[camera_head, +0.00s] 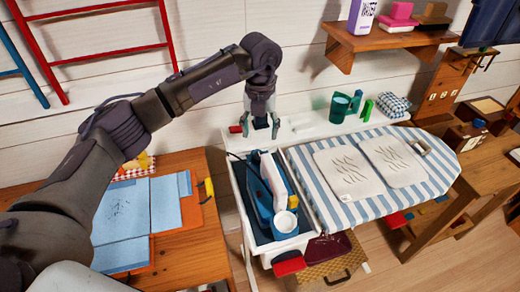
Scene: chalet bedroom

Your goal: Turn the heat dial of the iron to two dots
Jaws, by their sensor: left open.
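A blue and white iron (259,196) lies on a dark pad at the left end of the white ironing stand. A yellow strip shows along its right side. I cannot make out its heat dial or any dots at this size. My left gripper (261,128) hangs fingers down behind the far end of the iron, above the stand's back ledge. It is open, with nothing seen between its fingers, and appears apart from the iron. My right gripper is out of view.
A white round cup-like thing (286,223) stands at the iron's near end. The striped ironing board (325,206) carries two white cloths (348,172). A wooden table (190,250) with blue sheets is left; a wall shelf (372,42) is above.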

